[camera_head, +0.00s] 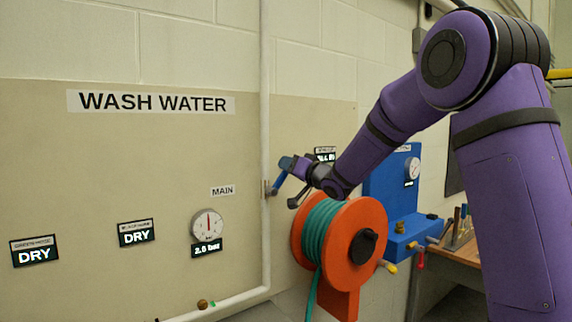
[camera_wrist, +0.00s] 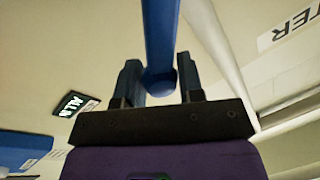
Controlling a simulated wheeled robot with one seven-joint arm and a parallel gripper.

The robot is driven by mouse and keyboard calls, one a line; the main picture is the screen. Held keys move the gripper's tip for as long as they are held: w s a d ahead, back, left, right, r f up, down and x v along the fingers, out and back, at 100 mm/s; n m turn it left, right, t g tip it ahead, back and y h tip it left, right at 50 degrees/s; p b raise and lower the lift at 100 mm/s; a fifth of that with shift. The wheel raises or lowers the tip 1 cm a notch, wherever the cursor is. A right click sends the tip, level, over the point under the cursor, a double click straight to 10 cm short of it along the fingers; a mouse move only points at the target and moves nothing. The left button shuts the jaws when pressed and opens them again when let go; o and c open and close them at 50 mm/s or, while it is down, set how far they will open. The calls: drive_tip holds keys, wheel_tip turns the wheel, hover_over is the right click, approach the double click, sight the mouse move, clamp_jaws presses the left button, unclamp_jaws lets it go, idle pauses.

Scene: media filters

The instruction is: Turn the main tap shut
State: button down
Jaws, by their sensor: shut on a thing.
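The main tap's blue lever (camera_head: 279,183) sits on the white vertical pipe (camera_head: 265,120), right of the MAIN label (camera_head: 222,191). In the head view it slants up and right from the pipe into my gripper (camera_head: 291,164). In the wrist view the blue lever (camera_wrist: 162,35) runs between the two fingers of my gripper (camera_wrist: 160,78), which is shut on it near its end. The gauge (camera_head: 207,224) by the label has its needle about upright and a display below reading about 2.5 bar.
An orange hose reel (camera_head: 364,215) with green hose stands just below and right of my gripper. A blue panel (camera_head: 388,180) with a gauge and a wooden bench (camera_head: 462,252) lie farther right. Two displays read DRY on the left panel.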

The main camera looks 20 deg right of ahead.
drive_tip(key=shift+w+d+f+m+t, duration=0.15)
drive_tip(key=shift+d+f+m+t, duration=0.4)
drive_tip(key=shift+m, duration=0.55)
wheel_tip(320, 180, down, 6)
drive_tip(key=d+m+h, duration=0.2)
drive_tip(key=m, duration=0.7)
drive_tip(key=shift+w+m+t+h, duration=0.3)
drive_tip(key=shift+w+t, duration=0.05)
drive_tip(key=shift+t, duration=0.1)
drive_tip(key=shift+f, duration=0.1)
drive_tip(key=c, duration=0.8)
unclamp_jaws()
drive_tip(key=shift+o, duration=0.2)
drive_tip(key=v, duration=1.1)
